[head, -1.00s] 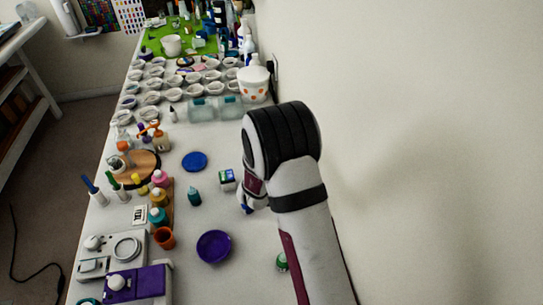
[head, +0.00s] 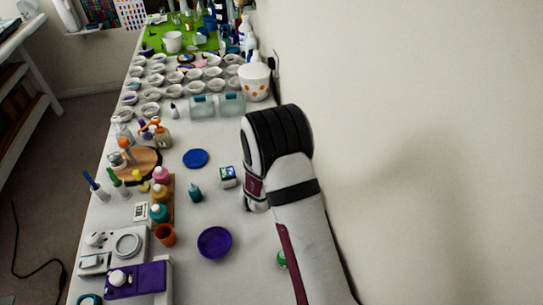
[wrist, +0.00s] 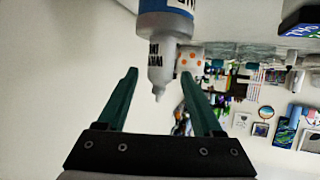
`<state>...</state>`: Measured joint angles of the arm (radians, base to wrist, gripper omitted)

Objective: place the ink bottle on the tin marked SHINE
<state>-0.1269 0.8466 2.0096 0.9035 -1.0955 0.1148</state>
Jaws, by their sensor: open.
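In the wrist view a bottle with a blue band and a pale tapered nozzle (wrist: 165,45), apparently the ink bottle, shows at top centre. The picture is turned over, so its nozzle points down in it. Its far end is cut off by the frame. My gripper (wrist: 158,75) is open, with its two green fingers apart. The nozzle shows between the fingertips, and I see no grip on it. In the head view my arm hides the gripper and this bottle. A small dark box-like thing with a coloured label (head: 228,176) stands left of my wrist; I cannot read SHINE on anything.
A small teal bottle (head: 195,193), a blue disc (head: 196,158) and a purple bowl (head: 214,243) are left of my arm. A white pot with orange dots (head: 254,84) stands beyond it. The wall (head: 420,130) is close on the right.

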